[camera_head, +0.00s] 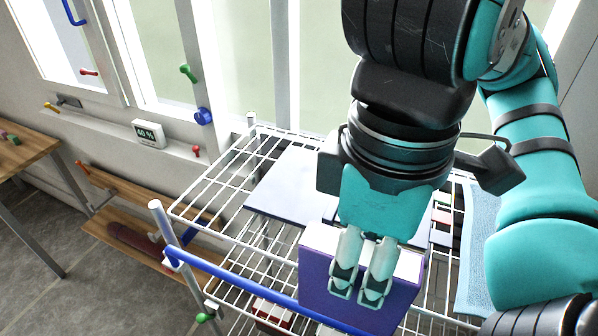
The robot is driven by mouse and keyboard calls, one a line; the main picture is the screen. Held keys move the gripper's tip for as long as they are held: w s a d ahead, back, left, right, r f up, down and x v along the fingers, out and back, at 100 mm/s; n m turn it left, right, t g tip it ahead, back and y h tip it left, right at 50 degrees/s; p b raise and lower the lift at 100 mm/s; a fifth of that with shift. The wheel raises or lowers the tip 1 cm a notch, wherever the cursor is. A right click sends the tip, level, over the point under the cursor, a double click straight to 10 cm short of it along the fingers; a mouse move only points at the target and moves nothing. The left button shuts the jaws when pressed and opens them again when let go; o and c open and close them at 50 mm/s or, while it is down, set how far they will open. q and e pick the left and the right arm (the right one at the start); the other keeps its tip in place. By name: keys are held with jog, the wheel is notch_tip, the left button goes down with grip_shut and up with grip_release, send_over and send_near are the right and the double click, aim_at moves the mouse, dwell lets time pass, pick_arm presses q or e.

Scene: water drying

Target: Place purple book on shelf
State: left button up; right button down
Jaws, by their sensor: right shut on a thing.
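The purple book (318,274) is a thick purple block with a pale top edge. My right gripper (361,290) is shut on it from above, its two fingers over the book's upper part. The book is upright at the front of the white wire shelf (223,193), near the blue front bar. Its lower end is cut off or hidden, so I cannot tell whether it rests on anything. My left gripper is not in view.
A flat pale panel (287,184) lies on the upper wire level. A light blue cloth (478,245) hangs at the right. A blue bar (254,290) crosses the shelf's front. A wooden table (27,150) stands at the left. A small display (148,133) sits on the window ledge.

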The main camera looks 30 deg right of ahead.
pick_arm(q)
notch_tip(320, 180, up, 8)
jog(key=p, duration=0.7)
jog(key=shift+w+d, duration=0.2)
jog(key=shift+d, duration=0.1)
pick_arm(e)
jog(key=w+f, duration=0.2)
jog(key=w, duration=0.5)
jog(key=w+a+f, duration=0.1)
jog(key=w+f, duration=0.2)
jog(key=w, duration=0.5)
jog(key=shift+a, duration=0.15)
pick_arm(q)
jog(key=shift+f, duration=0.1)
pick_arm(e)
jog(key=shift+w+f, duration=0.1)
jog(key=shift+f, duration=0.1)
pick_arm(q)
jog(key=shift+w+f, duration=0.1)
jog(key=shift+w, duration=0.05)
pick_arm(e)
jog(key=c, duration=0.9)
grip_release()
